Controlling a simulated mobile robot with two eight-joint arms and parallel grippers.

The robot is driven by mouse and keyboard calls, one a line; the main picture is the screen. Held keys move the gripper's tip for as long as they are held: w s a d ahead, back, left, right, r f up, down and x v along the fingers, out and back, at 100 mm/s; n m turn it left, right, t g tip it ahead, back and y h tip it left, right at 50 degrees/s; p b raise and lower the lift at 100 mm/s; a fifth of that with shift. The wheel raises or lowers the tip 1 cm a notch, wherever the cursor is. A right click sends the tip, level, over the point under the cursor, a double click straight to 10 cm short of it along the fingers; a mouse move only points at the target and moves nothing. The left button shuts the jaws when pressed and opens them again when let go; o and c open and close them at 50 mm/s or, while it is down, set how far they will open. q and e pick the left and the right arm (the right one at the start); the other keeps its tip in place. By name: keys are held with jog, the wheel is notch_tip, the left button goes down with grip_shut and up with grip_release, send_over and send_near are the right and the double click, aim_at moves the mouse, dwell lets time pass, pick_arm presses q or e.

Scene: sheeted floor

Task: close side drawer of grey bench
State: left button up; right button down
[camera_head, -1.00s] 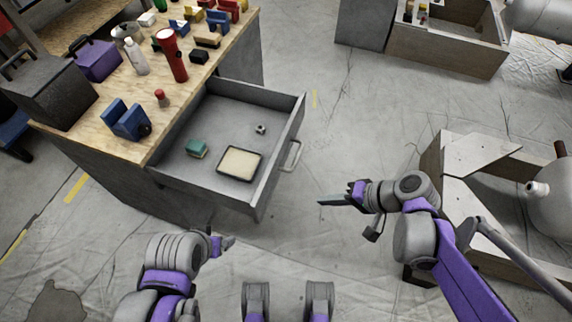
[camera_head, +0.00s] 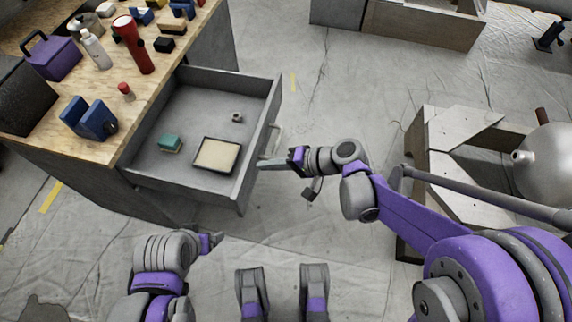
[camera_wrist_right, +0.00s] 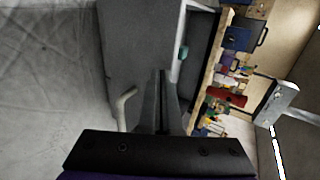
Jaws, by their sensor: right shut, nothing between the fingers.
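The side drawer (camera_head: 258,150) of the grey bench (camera_head: 190,62) is pulled far out. Its pale handle (camera_head: 275,138) is on the front face; it also shows in the right wrist view (camera_wrist_right: 124,106). My right gripper (camera_head: 264,164) is shut and empty, its tips at or very near the drawer front, just below the handle in the head view. I cannot tell whether they touch. In the right wrist view the shut fingers (camera_wrist_right: 162,105) point at the drawer front beside the handle. My left gripper (camera_head: 217,239) is low, in front of the drawer; its jaws are too small to read.
In the drawer lie a green block (camera_head: 170,143), a framed cream tray (camera_head: 217,155) and a small metal piece (camera_head: 237,118). Bottles and tools crowd the bench top. Floor between is clear.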

jog(key=shift+w+a, duration=0.15)
jog(key=shift+a, duration=0.35)
jog(key=shift+w+a, duration=0.15)
jog(key=shift+a, duration=0.35)
jog(key=w+a, duration=0.3)
jog(key=a, duration=0.7)
jog(key=w+a, duration=0.3)
jog(key=a, duration=0.7)
jog(key=w+a, duration=0.3)
jog(key=a, duration=0.7)
jog(key=shift+w, duration=0.4)
